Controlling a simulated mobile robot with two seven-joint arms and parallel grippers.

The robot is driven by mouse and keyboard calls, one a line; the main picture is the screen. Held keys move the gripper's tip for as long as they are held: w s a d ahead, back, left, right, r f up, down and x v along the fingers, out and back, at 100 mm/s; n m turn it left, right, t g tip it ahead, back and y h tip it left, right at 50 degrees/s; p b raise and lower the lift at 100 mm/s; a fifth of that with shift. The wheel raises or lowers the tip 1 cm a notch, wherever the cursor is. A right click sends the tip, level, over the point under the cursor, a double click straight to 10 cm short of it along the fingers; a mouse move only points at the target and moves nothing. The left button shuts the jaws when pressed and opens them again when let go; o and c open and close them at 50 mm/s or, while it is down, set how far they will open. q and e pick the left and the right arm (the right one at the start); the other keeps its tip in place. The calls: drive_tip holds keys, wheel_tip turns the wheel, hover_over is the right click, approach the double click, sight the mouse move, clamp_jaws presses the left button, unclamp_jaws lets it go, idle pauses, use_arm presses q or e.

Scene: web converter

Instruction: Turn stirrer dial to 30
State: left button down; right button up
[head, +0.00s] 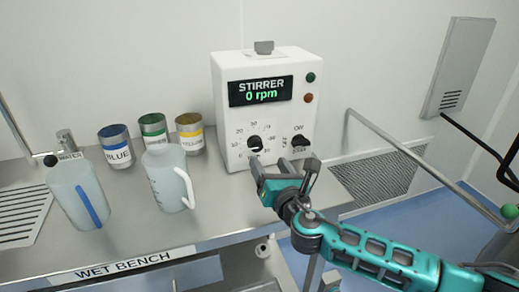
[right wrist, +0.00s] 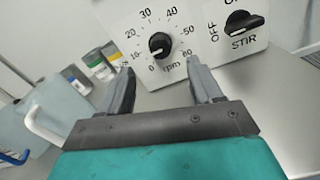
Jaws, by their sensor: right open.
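The stirrer (head: 229,100) is a white box at the back of the bench, and its display reads 0 rpm. Its black dial (head: 254,142) has a scale around it and shows up close in the right wrist view (right wrist: 160,44). The dial's white mark appears to point to the lower left, near 0. My right gripper (head: 282,168) is open and empty in front of the stirrer. In the right wrist view its fingers (right wrist: 160,75) stand apart below the dial, one to each side, not visibly touching it. My left gripper is not in view.
A black OFF/STIR switch (head: 300,142) sits right of the dial; its setting is unclear. A metal rail (head: 390,145) runs at right.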

sight(258, 146)
drive_tip(key=b+x, duration=0.1)
drive_tip(key=x, duration=0.7)
drive_tip(key=shift+s, duration=0.1)
drive_tip(key=c, duration=1.1)
drive_tip(key=shift+o, duration=0.2)
drive_tip(key=shift+f, duration=0.1)
